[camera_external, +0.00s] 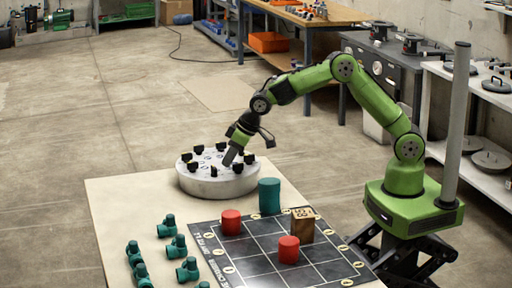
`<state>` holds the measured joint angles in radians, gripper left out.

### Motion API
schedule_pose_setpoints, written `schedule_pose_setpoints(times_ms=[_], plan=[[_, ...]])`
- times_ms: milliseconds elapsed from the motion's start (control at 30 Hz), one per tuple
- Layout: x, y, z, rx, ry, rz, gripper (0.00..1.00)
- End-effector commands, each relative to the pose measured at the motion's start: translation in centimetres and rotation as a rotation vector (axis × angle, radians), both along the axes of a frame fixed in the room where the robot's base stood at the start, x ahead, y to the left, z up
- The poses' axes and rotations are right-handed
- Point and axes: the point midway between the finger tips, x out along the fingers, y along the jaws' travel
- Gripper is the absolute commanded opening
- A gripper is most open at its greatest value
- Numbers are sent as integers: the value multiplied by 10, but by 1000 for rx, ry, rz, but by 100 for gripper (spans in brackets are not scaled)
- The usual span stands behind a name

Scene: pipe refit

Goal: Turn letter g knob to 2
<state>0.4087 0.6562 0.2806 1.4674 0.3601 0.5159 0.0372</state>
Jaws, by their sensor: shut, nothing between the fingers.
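A round light-grey drum (216,187) stands at the far end of the pale board. Several black knobs (198,150) are set in a ring around its top. Small markings on the top are too small to read, so I cannot tell which knob is letter g or where it points. My gripper (227,163) is shut and empty, pointing down over the right part of the drum top, inside the ring. A black knob (249,159) is close on its right. I cannot tell whether my fingertips touch the top. My gripper hides part of it.
A dark grid mat (262,259) on the board (117,199) bears two red cylinders (231,222) (289,249) and a wooden block (303,225). A teal cylinder (269,196) stands close to the drum. Several green valve fittings (187,269) are at the front left.

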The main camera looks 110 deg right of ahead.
Motion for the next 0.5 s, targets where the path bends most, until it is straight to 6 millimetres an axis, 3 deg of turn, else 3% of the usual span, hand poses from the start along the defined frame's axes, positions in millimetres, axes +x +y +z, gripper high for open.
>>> schedule_pose_setpoints(times_ms=[33,100,500], plan=[[0,1,-11,0,0,1,0],[1,1,-15,0,-1,3,0],[1,0,-12,0,-2,2,0]])
